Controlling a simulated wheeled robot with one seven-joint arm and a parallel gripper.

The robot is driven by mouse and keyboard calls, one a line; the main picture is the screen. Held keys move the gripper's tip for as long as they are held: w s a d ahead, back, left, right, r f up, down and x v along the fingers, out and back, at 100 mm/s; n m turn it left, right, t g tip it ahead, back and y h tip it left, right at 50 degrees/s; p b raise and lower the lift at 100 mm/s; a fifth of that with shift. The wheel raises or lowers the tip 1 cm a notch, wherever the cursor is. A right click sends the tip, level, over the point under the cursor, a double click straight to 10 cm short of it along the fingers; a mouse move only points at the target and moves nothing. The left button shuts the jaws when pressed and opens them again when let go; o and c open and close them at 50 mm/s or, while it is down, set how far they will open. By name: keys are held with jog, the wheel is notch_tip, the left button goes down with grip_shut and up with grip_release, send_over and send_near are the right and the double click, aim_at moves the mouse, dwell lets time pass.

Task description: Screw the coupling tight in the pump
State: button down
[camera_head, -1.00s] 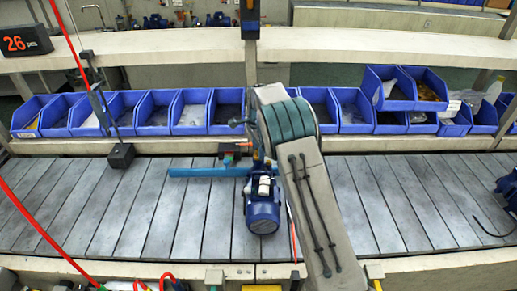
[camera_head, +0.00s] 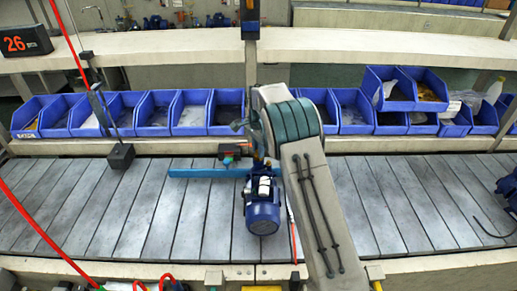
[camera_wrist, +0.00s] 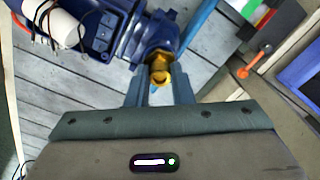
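The blue pump (camera_head: 263,208) stands on the slatted conveyor in the head view, and its body also fills the top left of the wrist view (camera_wrist: 105,32). The brass-yellow coupling (camera_wrist: 159,69) sits at the pump's port, in line with it. My gripper (camera_wrist: 160,84) has one finger on each side of the coupling, and the fingers appear to touch it. How deep the coupling sits in the port is hidden. In the head view my arm covers the gripper and the coupling.
A light blue bar (camera_head: 208,173) lies left of the pump. A row of blue bins (camera_head: 191,112) stands behind the conveyor. A dark block (camera_head: 121,156) hangs at the left. Another blue machine (camera_head: 509,188) is at the right edge.

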jog(key=shift+m, duration=1.7)
jog(key=shift+m+p, duration=0.45)
jog(key=shift+m, duration=1.25)
jog(key=shift+f+m+p, duration=0.1)
jog(key=shift+m+p, duration=0.3)
jog(key=shift+m, duration=1.4)
jog(key=shift+m, duration=0.8)
jog(key=shift+m+p, duration=0.4)
jog(key=shift+m, duration=0.5)
